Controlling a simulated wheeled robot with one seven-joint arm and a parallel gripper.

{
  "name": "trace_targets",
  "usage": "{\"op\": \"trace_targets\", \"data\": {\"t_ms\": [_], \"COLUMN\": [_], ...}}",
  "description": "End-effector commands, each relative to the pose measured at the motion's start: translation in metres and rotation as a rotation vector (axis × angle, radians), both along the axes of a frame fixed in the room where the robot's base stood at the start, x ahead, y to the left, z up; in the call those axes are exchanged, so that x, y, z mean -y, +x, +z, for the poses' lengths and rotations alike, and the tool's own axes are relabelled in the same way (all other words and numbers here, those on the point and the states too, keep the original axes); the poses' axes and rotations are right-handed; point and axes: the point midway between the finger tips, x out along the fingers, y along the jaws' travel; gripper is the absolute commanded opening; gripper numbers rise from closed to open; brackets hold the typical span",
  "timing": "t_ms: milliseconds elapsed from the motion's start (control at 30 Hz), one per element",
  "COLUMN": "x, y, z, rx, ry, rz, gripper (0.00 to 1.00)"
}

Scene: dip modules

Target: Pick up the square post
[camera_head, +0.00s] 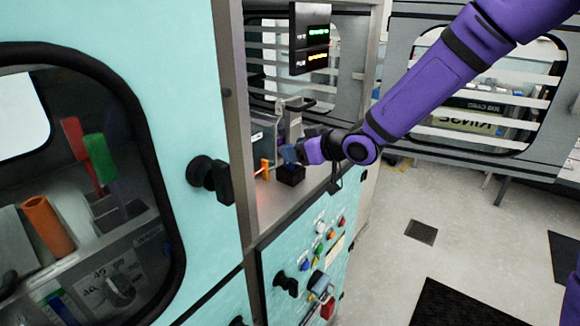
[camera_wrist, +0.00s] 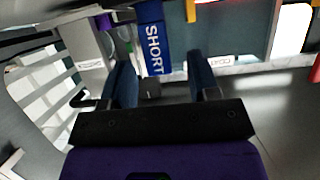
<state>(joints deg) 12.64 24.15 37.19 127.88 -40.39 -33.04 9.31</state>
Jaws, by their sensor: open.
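My gripper (camera_wrist: 160,64) is open, with one dark blue finger on each side and a visible gap to the right one. Whether the block touches the left finger cannot be told. In the head view my gripper (camera_head: 291,154) is inside the cabinet bay, just above a small black block (camera_head: 291,175). The blue there is small, and finger and post cannot be told apart.
An orange upright piece (camera_head: 265,169) stands left of my gripper in the bay. A grey box with a handle (camera_head: 292,117) is behind it. A display (camera_head: 310,38) hangs above. The open teal door (camera_head: 205,60) and its black handle (camera_head: 212,180) stand at the left.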

Motion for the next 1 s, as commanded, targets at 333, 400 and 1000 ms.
{"op": "trace_targets", "data": {"t_ms": [333,400,1000], "x": [-0.018,-0.018,-0.018], "y": [0.015,0.015,0.015], "z": [-0.011,-0.011,-0.01], "rx": [0.0,0.0,0.001], "ry": [-0.001,-0.001,-0.001], "rz": [0.0,0.0,0.0], "gripper": [0.55,0.55,0.0]}}
